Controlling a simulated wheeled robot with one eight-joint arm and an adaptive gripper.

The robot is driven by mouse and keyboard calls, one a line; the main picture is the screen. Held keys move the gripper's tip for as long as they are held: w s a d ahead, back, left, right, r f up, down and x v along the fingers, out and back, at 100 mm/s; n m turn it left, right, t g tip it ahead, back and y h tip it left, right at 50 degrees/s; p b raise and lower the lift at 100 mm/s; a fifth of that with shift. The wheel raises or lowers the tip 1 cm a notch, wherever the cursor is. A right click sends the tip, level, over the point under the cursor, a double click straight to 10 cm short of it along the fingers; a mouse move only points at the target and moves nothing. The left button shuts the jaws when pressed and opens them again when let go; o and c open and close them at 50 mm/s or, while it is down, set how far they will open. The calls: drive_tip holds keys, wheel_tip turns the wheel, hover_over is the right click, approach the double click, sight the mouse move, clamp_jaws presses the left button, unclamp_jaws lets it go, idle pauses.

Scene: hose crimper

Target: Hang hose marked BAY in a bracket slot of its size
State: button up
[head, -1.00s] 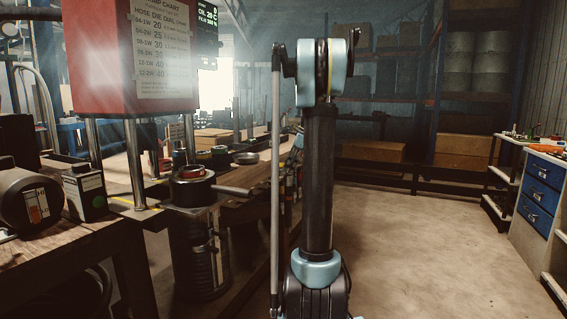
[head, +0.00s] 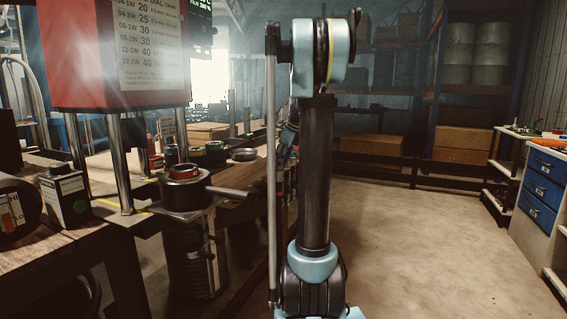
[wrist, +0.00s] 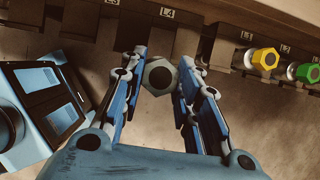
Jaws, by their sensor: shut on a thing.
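In the wrist view, my gripper (wrist: 161,72) is shut on a hose (wrist: 159,77), seen end-on by its grey hexagonal fitting between the blue fingertips. No BAY marking is readable, and the rest of the hose is hidden. The dark bracket row (wrist: 138,30) runs just beyond the fingertips along a bench edge, with small labels, one reading L4 (wrist: 167,12). The held fitting appears below the L4 part; I cannot tell whether it touches the bracket. My gripper and the held hose are not visible in the head view.
A yellow fitting (wrist: 265,58) and a green fitting (wrist: 307,73) sit in bracket places to the right. In the head view, the red crimper (head: 75,60) and wooden bench (head: 60,245) stand left. A blue drawer cabinet (head: 540,185) stands right. Floor between is clear.

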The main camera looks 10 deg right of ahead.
drive_tip(key=w+a, duration=0.1)
drive_tip(key=a, duration=0.1)
drive_tip(key=w+a+f, duration=0.1)
drive_tip(key=w+a, duration=0.1)
drive_tip(key=shift+a, duration=0.1)
idle(0.3)
drive_tip(key=o, duration=1.3)
drive_tip(key=shift+c, duration=0.2)
drive_tip(key=v, duration=1.1)
drive_tip(key=shift+d+r, duration=0.2)
drive_tip(key=shift+r, duration=0.15)
